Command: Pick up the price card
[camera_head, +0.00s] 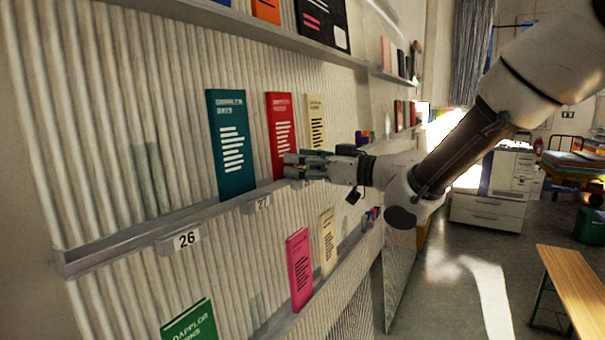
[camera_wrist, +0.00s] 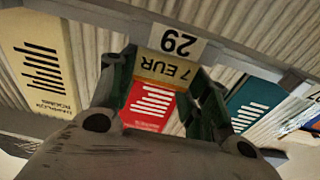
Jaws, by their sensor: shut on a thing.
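The price card (camera_wrist: 168,67) is tan, reads "7 EUR" and appears upside down in the wrist view. It lies between the dark green fingers of my gripper (camera_wrist: 165,80), which are shut on it. The white "29" label (camera_wrist: 178,42) is right beside the card on the shelf edge. I cannot tell whether the card still touches the shelf. In the head view my gripper (camera_head: 303,165) is at the middle ledge, in front of the lower part of the red book (camera_head: 281,125). The card cannot be made out there.
A teal book (camera_head: 231,145) and a cream book (camera_head: 316,120) stand beside the red one on the ledge. Labels "26" (camera_head: 187,239) and "27" (camera_head: 263,202) are on its edge. A pink book (camera_head: 299,270) stands below. Open floor (camera_head: 455,285) lies right of the shelves.

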